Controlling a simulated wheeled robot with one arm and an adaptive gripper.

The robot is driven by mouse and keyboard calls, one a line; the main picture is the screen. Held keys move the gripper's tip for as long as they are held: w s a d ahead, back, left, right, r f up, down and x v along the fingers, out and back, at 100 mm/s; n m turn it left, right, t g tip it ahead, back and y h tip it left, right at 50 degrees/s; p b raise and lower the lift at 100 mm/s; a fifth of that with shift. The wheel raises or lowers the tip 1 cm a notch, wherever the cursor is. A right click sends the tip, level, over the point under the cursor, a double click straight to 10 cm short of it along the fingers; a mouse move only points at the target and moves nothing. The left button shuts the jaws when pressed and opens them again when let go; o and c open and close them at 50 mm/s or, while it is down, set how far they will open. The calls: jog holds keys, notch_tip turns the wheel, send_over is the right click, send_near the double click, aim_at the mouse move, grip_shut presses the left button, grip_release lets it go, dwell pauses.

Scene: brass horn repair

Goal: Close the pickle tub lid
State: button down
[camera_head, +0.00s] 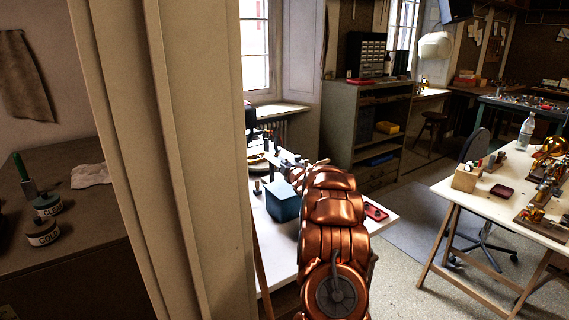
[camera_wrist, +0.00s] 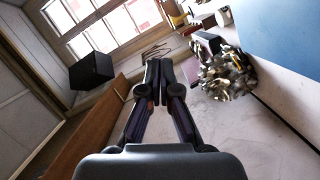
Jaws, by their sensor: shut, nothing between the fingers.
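A blue box (camera_head: 284,206), which looks like the pickle tub, stands on the white table just left of my arm in the head view. Part of it is behind my arm, and I cannot tell how its lid stands. In the wrist view, a large blue surface (camera_wrist: 285,60) fills the upper right; it may be a side or lid of the same tub. My gripper (camera_wrist: 158,66) is shut and empty, its fingertips together over the pale tabletop, left of and apart from the blue surface.
A tall beige pillar (camera_head: 200,150) stands close on the left. A pile of metal pieces (camera_wrist: 228,75) lies right of my gripper, and a brown board (camera_wrist: 105,125) is left. A red tray (camera_head: 376,212) lies right of my arm. Floor (camera_head: 405,270) is clear between the tables.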

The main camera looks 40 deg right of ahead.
jog(key=d+f, duration=0.2)
jog(key=d, duration=0.1)
jog(key=s+d+f+b, duration=0.1)
jog(key=d+f, duration=0.1)
jog(key=shift+s+d+f+b, duration=0.1)
jog(key=shift+d+f+b, duration=0.05)
jog(key=shift+d+f, duration=0.4)
jog(key=shift+d+f+b, duration=0.15)
jog(key=shift+d+f, duration=0.15)
jog(key=shift+f, duration=0.35)
jog(key=shift+s, duration=0.1)
